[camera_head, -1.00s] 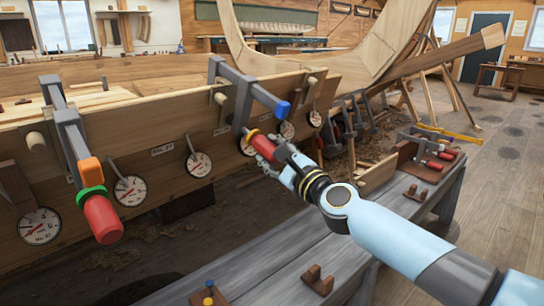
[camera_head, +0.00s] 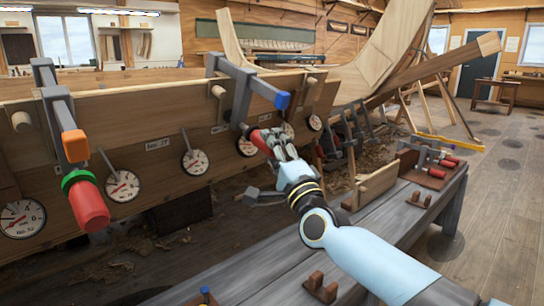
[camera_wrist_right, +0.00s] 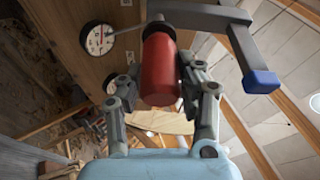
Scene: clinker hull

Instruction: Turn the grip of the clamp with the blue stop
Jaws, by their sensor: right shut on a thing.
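The clamp with the blue stop (camera_head: 282,100) hangs on the plank in the middle of the head view, its grey bar (camera_head: 240,72) angled toward me. Its red grip (camera_head: 257,138) points down toward my right gripper (camera_head: 268,142), which is shut on it. In the right wrist view the red grip (camera_wrist_right: 159,68) stands between the two fingers of my right gripper (camera_wrist_right: 160,82), one on each side. The blue stop (camera_wrist_right: 261,82) is to the right of the grip there, clear of the fingers. My left gripper is not in view.
Another clamp with an orange stop (camera_head: 75,146), green ring and red grip (camera_head: 89,207) hangs at the left. Several round dials (camera_head: 195,162) line the plank (camera_head: 150,125). A grey bench (camera_head: 400,222) with clamps and wooden blocks runs below my right arm.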

